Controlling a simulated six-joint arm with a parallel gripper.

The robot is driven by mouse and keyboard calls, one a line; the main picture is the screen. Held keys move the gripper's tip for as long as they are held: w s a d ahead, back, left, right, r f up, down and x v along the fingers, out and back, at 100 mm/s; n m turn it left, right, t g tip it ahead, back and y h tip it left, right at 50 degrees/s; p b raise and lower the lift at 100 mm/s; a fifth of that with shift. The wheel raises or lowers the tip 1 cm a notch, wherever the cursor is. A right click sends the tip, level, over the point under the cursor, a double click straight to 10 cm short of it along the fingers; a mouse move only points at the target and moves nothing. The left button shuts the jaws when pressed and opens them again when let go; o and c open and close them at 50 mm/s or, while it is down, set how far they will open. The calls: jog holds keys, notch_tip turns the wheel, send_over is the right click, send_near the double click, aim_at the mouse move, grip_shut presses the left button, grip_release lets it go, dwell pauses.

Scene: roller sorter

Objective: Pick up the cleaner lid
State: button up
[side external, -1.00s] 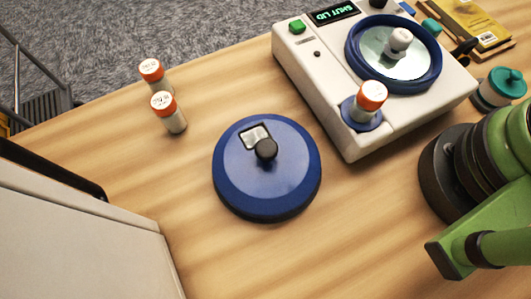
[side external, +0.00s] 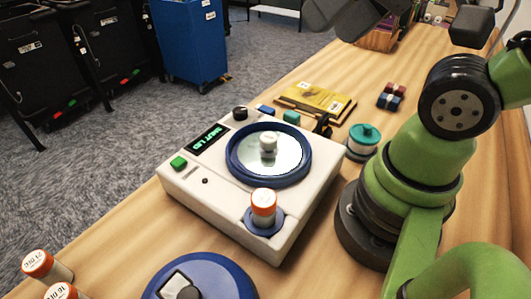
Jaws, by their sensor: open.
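Dark grey parts at the top edge look like the open fingers of my gripper (side external: 412,20), largely cut off. They are apart from the lid, with nothing seen between them.
An orange-capped vial (side external: 263,205) stands on the sorter beside its blue-rimmed round opening (side external: 238,172). Two more vials (side external: 47,266) stand at bottom left. A teal-topped jar (side external: 363,140) and yellow packet (side external: 318,97) lie behind. Bare table shows between lid and vials.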

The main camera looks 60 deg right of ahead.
jog(key=shift+o, duration=0.3)
jog(key=shift+w, duration=0.1)
jog(key=w+a+f+m+g, duration=0.4)
jog(key=w+a, duration=0.3)
jog(key=a, duration=0.5)
jog(key=s+a+f+g, duration=0.1)
jog(key=a+f, duration=0.3)
jog(key=s+a+f+g+h, duration=0.1)
jog(key=a+f, duration=0.2)
jog(key=a, duration=0.2)
jog(key=s+a+f+g+h, duration=0.1)
jog(key=a+f, duration=0.3)
jog(key=shift+s+a+f+m, duration=0.15)
jog(key=shift+a+f+m, duration=0.05)
jog(key=shift+f+m, duration=0.2)
send_over(187, 297)
jog(key=f, duration=0.4)
jog(key=shift+d+f, duration=0.2)
jog(key=shift+d, duration=0.15)
jog(key=f, duration=0.5)
jog(key=shift+s+a+f, duration=0.1)
jog(key=shift+a+f, duration=0.25)
jog(key=shift+c, duration=0.2)
